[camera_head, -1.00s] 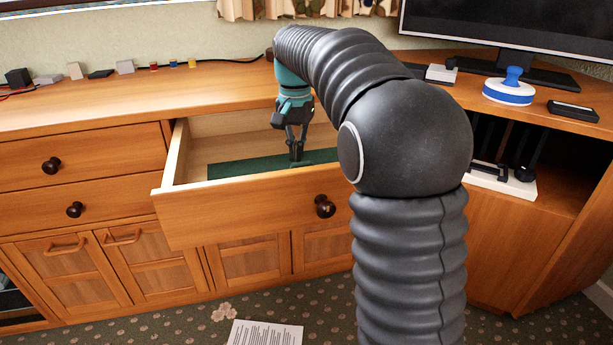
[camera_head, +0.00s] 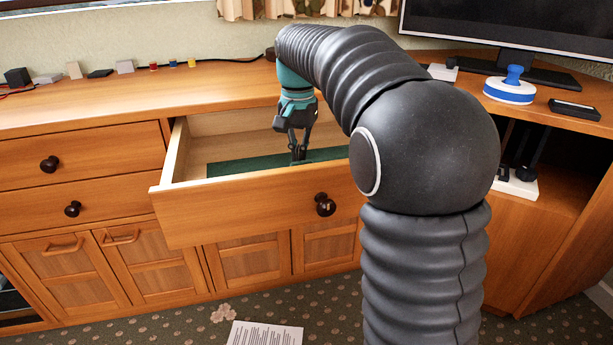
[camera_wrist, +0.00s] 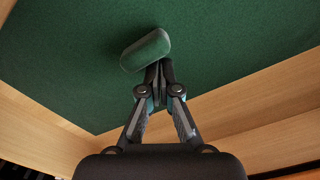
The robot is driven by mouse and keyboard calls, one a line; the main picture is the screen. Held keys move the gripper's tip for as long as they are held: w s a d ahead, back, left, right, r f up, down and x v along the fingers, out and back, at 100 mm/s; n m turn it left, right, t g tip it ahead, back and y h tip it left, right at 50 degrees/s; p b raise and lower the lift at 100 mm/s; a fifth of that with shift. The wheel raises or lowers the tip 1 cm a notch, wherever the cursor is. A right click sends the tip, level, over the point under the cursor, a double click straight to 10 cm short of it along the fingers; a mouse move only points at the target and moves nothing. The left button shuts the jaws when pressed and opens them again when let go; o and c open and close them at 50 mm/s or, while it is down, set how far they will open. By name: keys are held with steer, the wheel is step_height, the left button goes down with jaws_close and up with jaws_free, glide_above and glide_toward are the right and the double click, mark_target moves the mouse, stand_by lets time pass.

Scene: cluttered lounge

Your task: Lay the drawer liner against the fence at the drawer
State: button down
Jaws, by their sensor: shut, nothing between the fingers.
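The green drawer liner (camera_head: 240,166) lies flat inside the open drawer (camera_head: 250,208). In the wrist view the liner (camera_wrist: 220,60) fills most of the picture, with bare wooden drawer floor (camera_wrist: 255,100) along its right edge and wood at lower left. A rounded green tab (camera_wrist: 147,50) stands up from the liner. My gripper (camera_head: 298,158) is inside the drawer, low over the liner. In the wrist view my gripper (camera_wrist: 158,72) is shut and empty, its fingertips right beside the tab. I cannot tell whether they touch it. I cannot make out which part is the fence.
Small blocks (camera_head: 74,70) and a cable lie along the back of the cabinet top. A blue and white stamp-like object (camera_head: 510,88), a black box (camera_head: 573,110) and a monitor (camera_head: 510,30) stand at right. Paper (camera_head: 265,334) lies on the carpet.

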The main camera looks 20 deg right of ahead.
steer(key=shift+s, duration=0.7)
steer(key=shift+w, duration=0.2)
steer(key=shift+w+p, duration=0.6)
steer(key=shift+p, duration=0.15)
step_height(320, 180, up, 7)
steer(key=p, duration=0.7)
steer(key=shift+s, duration=0.1)
